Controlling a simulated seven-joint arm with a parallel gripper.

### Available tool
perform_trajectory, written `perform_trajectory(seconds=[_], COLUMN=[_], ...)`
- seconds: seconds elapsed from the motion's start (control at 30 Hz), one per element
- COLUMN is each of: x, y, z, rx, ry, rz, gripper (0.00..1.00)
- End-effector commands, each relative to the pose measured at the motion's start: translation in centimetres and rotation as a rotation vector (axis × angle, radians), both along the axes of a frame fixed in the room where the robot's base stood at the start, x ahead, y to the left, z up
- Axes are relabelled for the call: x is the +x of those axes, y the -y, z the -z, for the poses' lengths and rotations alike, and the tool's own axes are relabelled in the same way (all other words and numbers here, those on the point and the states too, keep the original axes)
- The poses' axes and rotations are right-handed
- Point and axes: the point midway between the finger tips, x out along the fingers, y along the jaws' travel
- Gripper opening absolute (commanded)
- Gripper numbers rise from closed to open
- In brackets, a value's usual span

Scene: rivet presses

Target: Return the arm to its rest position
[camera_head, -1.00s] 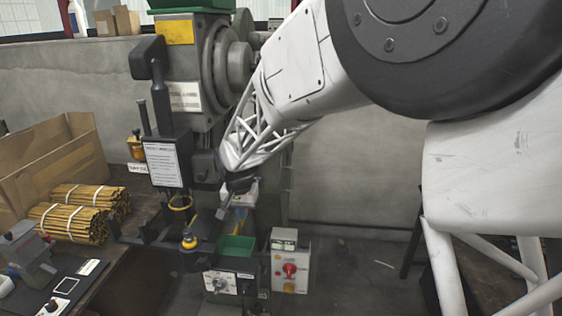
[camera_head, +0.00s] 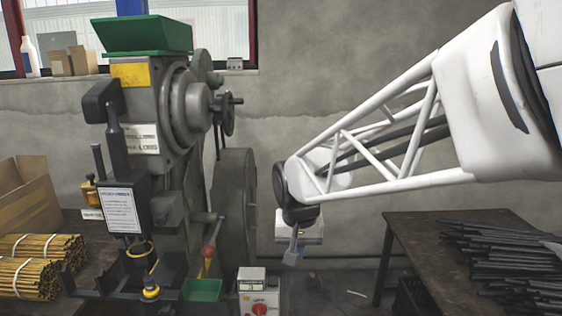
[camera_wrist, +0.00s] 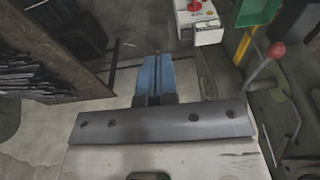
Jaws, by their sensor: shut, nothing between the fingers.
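My gripper (camera_head: 293,254) hangs at the end of my white lattice arm, in front of the grey wall and to the right of the rivet press (camera_head: 170,140). It is shut and empty. In the wrist view its blue-grey fingers (camera_wrist: 154,78) lie side by side, pointing at the bare floor. It is apart from the press and from the table on the right. The rest position itself is not marked in any view.
A red-knobbed lever (camera_head: 209,252), a green tray (camera_head: 202,289) and a control box with a red knob (camera_head: 258,293) are on the press side. A dark table (camera_head: 415,232) with black rods (camera_head: 505,262) stands right. Bare floor lies between.

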Motion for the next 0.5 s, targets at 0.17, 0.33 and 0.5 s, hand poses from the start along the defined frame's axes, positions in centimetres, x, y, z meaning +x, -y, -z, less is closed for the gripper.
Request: perform_trajectory(seconds=[0.17, 0.33, 0.5], x=[-4.2, -8.3, -12.5], y=[4.4, 7.8, 10.7], z=[-1.2, -1.7, -1.8], rx=[-0.001, -0.004, -0.008], ry=[0.016, 0.031, 0.045], rz=[0.006, 0.008, 0.011], gripper=[0.00, 0.00, 0.00])
